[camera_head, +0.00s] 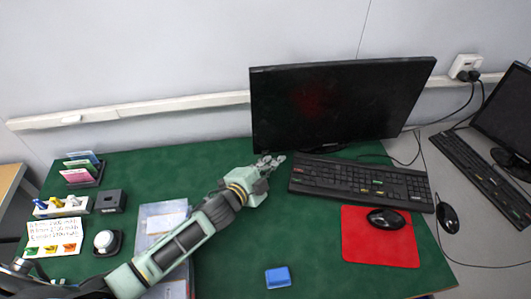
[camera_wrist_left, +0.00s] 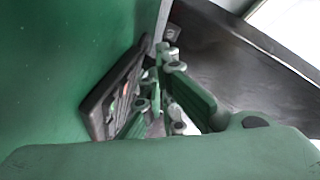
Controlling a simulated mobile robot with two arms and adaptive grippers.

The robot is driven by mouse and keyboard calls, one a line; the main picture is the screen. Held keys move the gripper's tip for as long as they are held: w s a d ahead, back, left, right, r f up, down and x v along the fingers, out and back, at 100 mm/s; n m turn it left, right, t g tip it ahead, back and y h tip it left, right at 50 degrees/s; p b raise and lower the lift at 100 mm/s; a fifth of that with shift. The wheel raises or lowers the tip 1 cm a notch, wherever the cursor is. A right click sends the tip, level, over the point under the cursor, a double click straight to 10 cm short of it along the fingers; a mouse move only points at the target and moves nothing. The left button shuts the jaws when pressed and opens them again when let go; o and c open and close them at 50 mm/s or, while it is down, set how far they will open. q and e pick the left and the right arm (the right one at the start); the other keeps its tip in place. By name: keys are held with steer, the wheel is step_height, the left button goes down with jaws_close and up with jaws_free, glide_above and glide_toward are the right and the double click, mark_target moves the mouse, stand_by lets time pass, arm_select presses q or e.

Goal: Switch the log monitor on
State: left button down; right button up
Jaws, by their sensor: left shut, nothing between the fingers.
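A large black monitor (camera_head: 340,105) stands at the back of the green desk. Its screen is dark, with a faint red patch left of centre. My left gripper (camera_head: 272,161) is at the monitor's lower left corner, its fingers close to the bottom edge. In the left wrist view the shut fingers (camera_wrist_left: 168,52) hold nothing and point along the dark monitor (camera_wrist_left: 245,75). I cannot tell whether the fingertips touch it. No power button is clearly visible. My right gripper is not in view.
A black keyboard (camera_head: 360,183) lies just right of my left gripper. A mouse (camera_head: 386,219) sits on a red mat (camera_head: 365,249). A blue block (camera_head: 278,277) lies near the front. A second dark monitor (camera_head: 507,112) stands at the right. Small trays and cards fill the desk's left side.

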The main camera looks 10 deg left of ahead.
arm_select(q)
steer(key=shift+w, duration=0.1)
stand_by(0.3)
steer(key=shift+w+a, duration=0.2)
steer(key=shift+w, duration=0.1)
steer(key=shift+w+a, duration=0.1)
steer(key=shift+w, duration=0.25)
stand_by(0.7)
steer(key=shift+s, duration=0.15)
steer(key=shift+s+d+p, duration=0.3)
steer(key=shift+s, duration=0.35)
steer(key=shift+s+d+p, duration=0.15)
steer(key=shift+s+d, duration=0.15)
steer(key=shift+s, duration=0.45)
steer(key=shift+s+d+p, duration=0.15)
steer(key=shift+s+d, duration=0.2)
steer(key=shift+s, duration=0.4)
steer(key=shift+s+d+p, duration=0.15)
steer(key=shift+s+d, duration=0.15)
steer(key=shift+s, duration=0.45)
